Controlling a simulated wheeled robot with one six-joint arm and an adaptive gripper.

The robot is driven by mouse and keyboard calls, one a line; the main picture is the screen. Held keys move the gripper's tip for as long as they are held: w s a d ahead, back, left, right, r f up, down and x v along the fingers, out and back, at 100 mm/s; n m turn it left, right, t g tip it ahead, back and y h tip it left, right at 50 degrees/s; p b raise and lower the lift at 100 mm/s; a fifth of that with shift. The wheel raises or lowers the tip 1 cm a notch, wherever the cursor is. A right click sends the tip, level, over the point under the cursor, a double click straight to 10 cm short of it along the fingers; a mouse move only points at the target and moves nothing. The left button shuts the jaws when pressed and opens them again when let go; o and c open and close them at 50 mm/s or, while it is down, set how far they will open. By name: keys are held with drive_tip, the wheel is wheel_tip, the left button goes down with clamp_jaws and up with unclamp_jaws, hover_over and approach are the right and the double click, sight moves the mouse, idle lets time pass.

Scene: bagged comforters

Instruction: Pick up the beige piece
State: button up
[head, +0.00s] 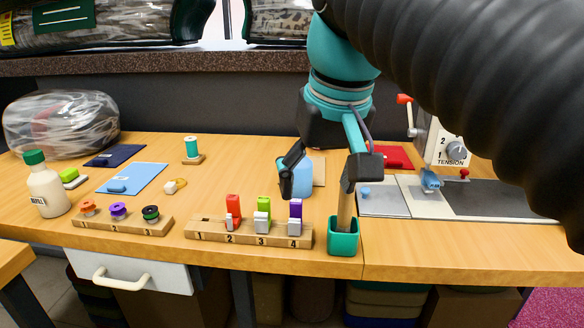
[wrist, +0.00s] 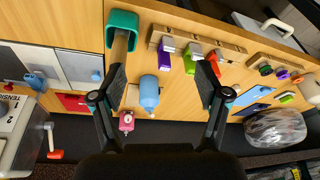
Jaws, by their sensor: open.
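A small beige piece (head: 170,187) lies on the wooden table in the head view, just right of the light blue mat. It is rounded, with a paler part at its right end. I cannot make it out for sure in the wrist view. My gripper (head: 319,186) is open and empty, well to the right of the piece, above the table near the light blue bottle (head: 302,177). In the wrist view my gripper (wrist: 160,76) has its fingers spread, with the blue bottle (wrist: 149,93) showing between them.
A numbered rack (head: 250,232) with red, green and purple pieces stands at the front. A spool rack (head: 122,220) is left of it. A teal cup (head: 343,243) holding a wooden stick stands right. A teal spool (head: 191,149) stands behind the beige piece.

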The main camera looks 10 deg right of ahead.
drive_tip(key=w+d+r+m+g, duration=0.15)
drive_tip(key=w+r, duration=0.25)
drive_tip(key=w, duration=0.9)
drive_tip(key=w+d+f+m+g, duration=0.1)
drive_tip(key=w+f, duration=0.1)
drive_tip(key=w, duration=0.4)
drive_tip(key=w+d+f+m+g, duration=0.1)
drive_tip(key=w+d, duration=0.1)
drive_tip(key=w, duration=0.5)
wheel_tip(320, 180, down, 9)
drive_tip(key=shift+s+a+r+b, duration=0.1)
drive_tip(key=shift+a+r+b, duration=0.1)
drive_tip(key=shift+b, duration=0.1)
drive_tip(key=shift+d+f+b, duration=0.15)
drive_tip(key=shift+f+b, duration=0.15)
drive_tip(key=shift+f, duration=1)
drive_tip(key=shift+d+f+b, duration=0.1)
drive_tip(key=shift+f+b, duration=0.15)
drive_tip(key=shift+f, duration=1.05)
drive_tip(key=c, duration=1.2)
